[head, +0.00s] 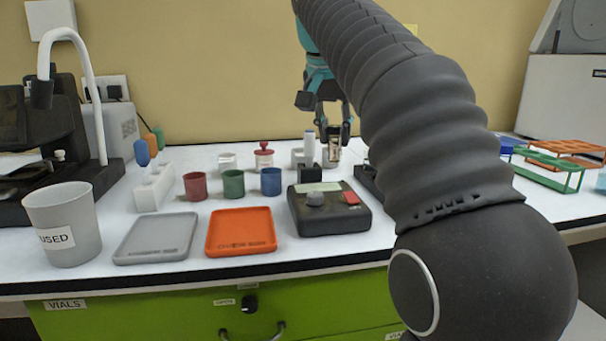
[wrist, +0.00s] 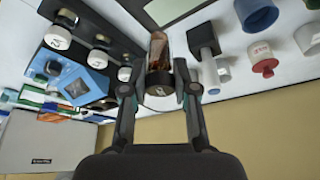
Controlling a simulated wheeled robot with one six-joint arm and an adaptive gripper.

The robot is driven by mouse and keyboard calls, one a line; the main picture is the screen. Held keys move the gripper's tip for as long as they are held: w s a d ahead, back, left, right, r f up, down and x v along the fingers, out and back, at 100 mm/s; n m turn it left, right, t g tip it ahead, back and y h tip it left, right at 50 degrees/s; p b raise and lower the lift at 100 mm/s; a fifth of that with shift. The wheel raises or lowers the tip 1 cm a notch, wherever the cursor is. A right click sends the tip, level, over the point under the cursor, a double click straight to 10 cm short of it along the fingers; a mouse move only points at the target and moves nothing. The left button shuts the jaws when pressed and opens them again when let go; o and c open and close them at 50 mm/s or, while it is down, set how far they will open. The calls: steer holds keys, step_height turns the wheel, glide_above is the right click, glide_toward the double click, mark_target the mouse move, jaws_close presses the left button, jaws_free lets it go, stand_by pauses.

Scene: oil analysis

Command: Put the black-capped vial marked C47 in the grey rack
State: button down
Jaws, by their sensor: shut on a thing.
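My gripper (head: 333,125) is at the back of the bench, right of the middle in the head view. It also shows in the wrist view (wrist: 160,88), its two fingers shut on a vial (wrist: 158,47) with a black cap (wrist: 160,90). The vial is clear glass with brown contents. The cap faces the wrist camera, and its marking is too small to read. In the head view the vial (head: 333,150) shows below the fingers, close to the bench top; I cannot tell whether it touches. I cannot make out a grey rack.
An orange rack (head: 568,146) and a green rack (head: 548,170) stand at the right. A black device (head: 328,222), an orange tray (head: 241,246), a grey tray (head: 155,257) and coloured cups stand left of my arm. A blue device (wrist: 50,68) is left of the gripper in the wrist view.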

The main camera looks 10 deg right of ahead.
glide_above(300, 169)
steer(key=s, duration=0.3)
step_height(300, 169, down, 5)
steer(key=shift+s+a+f+b, duration=0.15)
steer(key=shift+f+b, duration=0.25)
steer(key=shift+f, duration=0.65)
steer(key=shift+w+a+f+b, duration=0.15)
steer(key=shift+f+b, duration=0.25)
steer(key=shift+f, duration=0.65)
steer(key=shift+s, duration=0.1)
steer(key=c, duration=1.2)
jaws_free()
steer(key=shift+f, duration=0.1)
